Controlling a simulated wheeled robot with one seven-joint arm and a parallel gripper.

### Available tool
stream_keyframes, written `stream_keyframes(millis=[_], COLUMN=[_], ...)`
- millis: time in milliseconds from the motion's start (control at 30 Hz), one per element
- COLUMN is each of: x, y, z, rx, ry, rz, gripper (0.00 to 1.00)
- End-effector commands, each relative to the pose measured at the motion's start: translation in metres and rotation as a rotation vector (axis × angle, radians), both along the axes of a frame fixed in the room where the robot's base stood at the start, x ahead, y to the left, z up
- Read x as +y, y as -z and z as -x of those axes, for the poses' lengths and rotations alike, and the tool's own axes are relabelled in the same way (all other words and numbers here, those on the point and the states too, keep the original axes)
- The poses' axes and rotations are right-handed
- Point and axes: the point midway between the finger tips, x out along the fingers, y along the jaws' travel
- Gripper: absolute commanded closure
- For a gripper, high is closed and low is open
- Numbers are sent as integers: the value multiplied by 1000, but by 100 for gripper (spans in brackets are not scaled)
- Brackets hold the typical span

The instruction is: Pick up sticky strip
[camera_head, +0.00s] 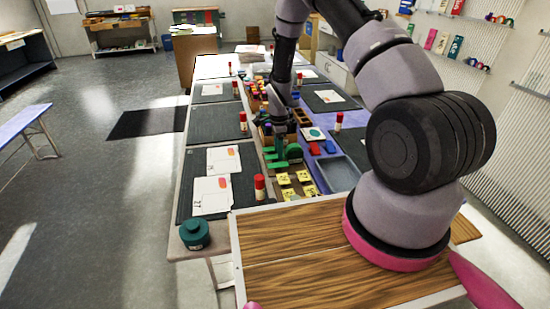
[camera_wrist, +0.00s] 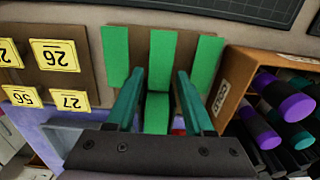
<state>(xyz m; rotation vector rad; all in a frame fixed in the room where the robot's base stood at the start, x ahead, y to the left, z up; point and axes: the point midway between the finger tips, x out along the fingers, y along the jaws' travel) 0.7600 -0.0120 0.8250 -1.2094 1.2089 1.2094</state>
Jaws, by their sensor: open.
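Several green sticky strips lie on a brown board in the wrist view: a left strip (camera_wrist: 115,55), a middle strip (camera_wrist: 162,55) and a right strip (camera_wrist: 209,60). A further green piece (camera_wrist: 157,115) shows just below the middle strip, between my fingers. My gripper (camera_wrist: 160,76) is open, with its teal fingers on either side of the middle strip's lower end. Nothing is held. I cannot tell whether the fingertips touch the board. In the head view, my gripper (camera_head: 280,127) is over the table beside the green strips (camera_head: 275,160), partly hiding them.
Yellow numbered cards (camera_wrist: 57,55) lie left of the strips. A cardboard box (camera_wrist: 238,85) of purple- and teal-ended sticks stands close on the right. In the head view, a red glue stick (camera_head: 259,187) and a grey tray (camera_head: 337,174) stand nearby.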

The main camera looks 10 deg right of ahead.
Motion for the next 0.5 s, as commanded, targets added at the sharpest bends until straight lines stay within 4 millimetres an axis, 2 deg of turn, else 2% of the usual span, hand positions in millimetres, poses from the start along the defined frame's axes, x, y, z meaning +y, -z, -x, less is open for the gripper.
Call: stream_keyframes(millis=[500], x=[0], y=[4], z=[0], rx=[-1], ry=[0], rz=[0], gripper=[48])
